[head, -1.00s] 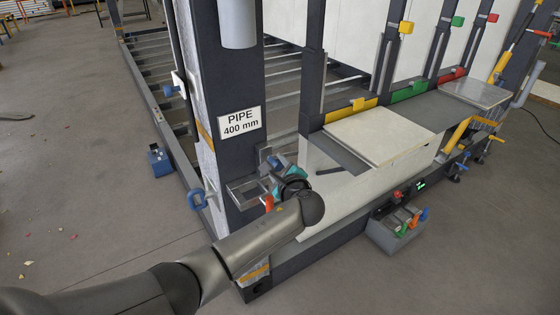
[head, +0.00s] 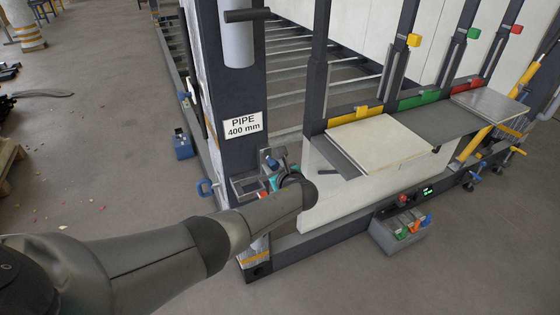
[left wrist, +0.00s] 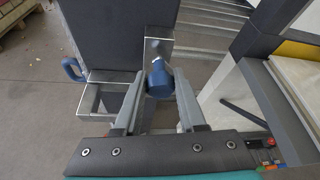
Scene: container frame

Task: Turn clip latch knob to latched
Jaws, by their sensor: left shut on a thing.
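A dark blue knob (left wrist: 158,82) sits on a grey metal bracket (left wrist: 106,100) beside the dark post in the left wrist view; I take it as the clip latch knob. My left gripper (left wrist: 159,76) is shut on it, one grey finger on each side. In the head view my left gripper (head: 277,165) is at the bracket (head: 245,187) low on the post, below the PIPE 400 mm sign (head: 244,125). The wrist hides much of the latch there, so the knob's angle is hard to read. My right gripper is not in view.
A blue ring handle (head: 205,188) sticks out left of the post. To the right, a shelf holds a pale panel (head: 379,140). A grey bin (head: 398,232) with coloured handles is at the lower right. The floor (head: 100,190) left of the frame is mostly clear.

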